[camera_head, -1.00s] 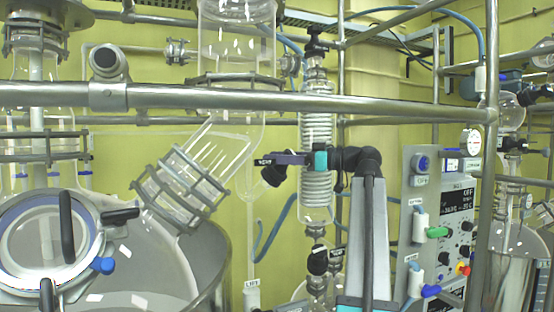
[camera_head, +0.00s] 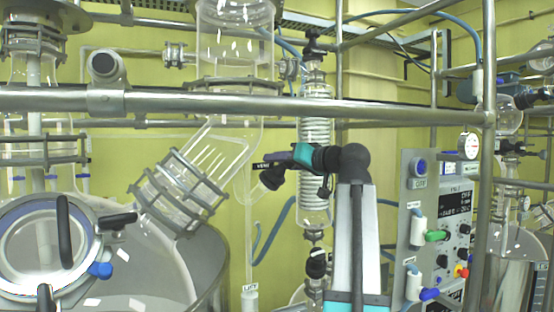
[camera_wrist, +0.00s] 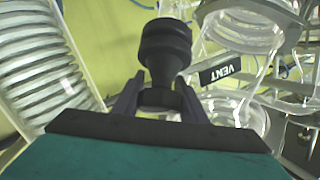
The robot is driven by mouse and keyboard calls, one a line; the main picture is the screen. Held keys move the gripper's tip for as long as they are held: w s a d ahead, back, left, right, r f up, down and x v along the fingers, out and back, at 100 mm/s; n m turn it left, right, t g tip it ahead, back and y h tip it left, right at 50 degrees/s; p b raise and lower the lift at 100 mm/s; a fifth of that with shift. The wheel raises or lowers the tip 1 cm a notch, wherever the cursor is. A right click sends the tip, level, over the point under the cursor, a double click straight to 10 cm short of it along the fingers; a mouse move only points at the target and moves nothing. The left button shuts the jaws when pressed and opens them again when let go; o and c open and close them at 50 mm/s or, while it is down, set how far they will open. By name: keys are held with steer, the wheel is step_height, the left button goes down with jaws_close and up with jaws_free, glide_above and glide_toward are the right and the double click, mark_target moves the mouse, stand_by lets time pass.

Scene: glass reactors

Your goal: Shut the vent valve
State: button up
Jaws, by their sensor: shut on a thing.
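The vent valve's black knob (camera_head: 271,180) sits on a side neck of the glassware in the middle of the head view. A black VENT label (camera_head: 265,164) is beside it. The VENT label (camera_wrist: 221,69) shows to the right. The valve's inside seat is hidden.
The coiled glass condenser (camera_head: 315,130) stands close behind my wrist. A horizontal steel rail (camera_head: 250,104) crosses above my gripper. A clamped slanted glass neck (camera_head: 180,190) is to the left. A control panel (camera_head: 455,230) stands at the right.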

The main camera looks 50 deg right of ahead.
steer(key=m+g+h+p, duration=0.1)
steer(key=m, duration=0.1)
steer(key=m+h+p, duration=0.1)
steer(key=m, duration=0.1)
steer(key=m+g+h+p, duration=0.1)
steer(key=p, duration=0.1)
steer(key=shift+s+d+m+g+h, duration=0.1)
steer(key=shift+d+m+g+h, duration=0.2)
steer(key=shift+d+m+h, duration=0.1)
steer(key=shift+s+d+f+m+g+h+p, duration=0.15)
steer(key=shift+m+g+h+p, duration=0.1)
steer(key=shift+m+g+p, duration=0.25)
steer(key=shift+w+f+m+g+h+p, duration=0.1)
steer(key=shift+m+g+h+p, duration=0.1)
steer(key=shift+m+p, duration=0.25)
steer(key=shift+s+d+f+m+g+h+p, duration=0.15)
steer(key=shift+m+g+h+p, duration=0.15)
steer(key=shift+m, duration=0.35)
steer(key=shift+f, duration=0.1)
steer(key=o, duration=1.1)
steer(key=shift+c, duration=0.2)
steer(key=shift+s+a, duration=0.1)
